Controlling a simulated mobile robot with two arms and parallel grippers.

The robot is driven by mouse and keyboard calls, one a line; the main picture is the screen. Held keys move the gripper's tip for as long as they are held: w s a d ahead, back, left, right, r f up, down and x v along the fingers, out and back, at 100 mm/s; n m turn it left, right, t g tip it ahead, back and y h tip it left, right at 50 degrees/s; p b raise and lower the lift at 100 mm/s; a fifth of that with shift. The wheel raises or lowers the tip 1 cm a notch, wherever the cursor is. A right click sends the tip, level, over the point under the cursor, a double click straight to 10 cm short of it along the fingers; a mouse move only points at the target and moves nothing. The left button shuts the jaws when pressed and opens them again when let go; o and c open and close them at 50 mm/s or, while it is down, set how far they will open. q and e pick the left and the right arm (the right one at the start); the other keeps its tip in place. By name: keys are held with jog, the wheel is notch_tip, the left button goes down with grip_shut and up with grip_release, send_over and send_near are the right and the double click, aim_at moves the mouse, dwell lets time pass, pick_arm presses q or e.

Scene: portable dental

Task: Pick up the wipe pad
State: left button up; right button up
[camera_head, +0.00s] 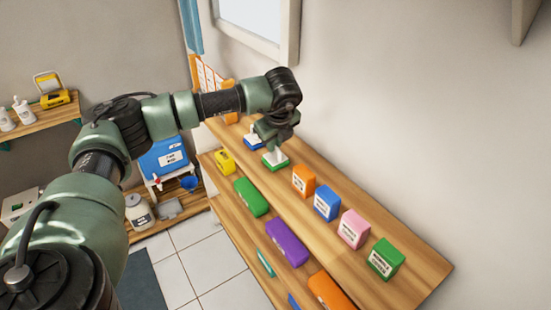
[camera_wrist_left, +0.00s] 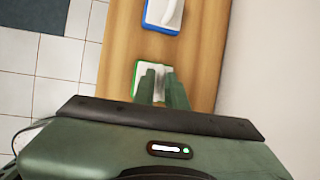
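Two similar pads with white tops and raised handles lie on the upper wooden shelf, and either could be the wipe pad. The green-edged pad (camera_head: 275,162) is directly below my left gripper (camera_head: 270,143). The blue-edged pad (camera_head: 253,144) lies just beyond it. In the left wrist view, the two fingers of my left gripper (camera_wrist_left: 163,84) reach down over the green-edged pad (camera_wrist_left: 138,72), with a narrow pale gap between them. Whether they grip its handle is unclear. The blue-edged pad (camera_wrist_left: 165,12) is at the top there. My right gripper is out of view.
Orange (camera_head: 304,180), blue (camera_head: 327,202), pink (camera_head: 354,228) and green (camera_head: 386,258) boxes stand along the upper shelf (camera_head: 425,278). A lower shelf holds yellow, green and purple items. The wall is close on the right. Tiled floor is open on the left.

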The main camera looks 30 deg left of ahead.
pick_arm(q)
grip_shut()
dwell(0.5)
dwell(0.8)
jog(key=shift+r, duration=0.1)
jog(key=shift+r, duration=0.35)
notch_tip(320, 180, up, 9)
jog(key=b, duration=0.3)
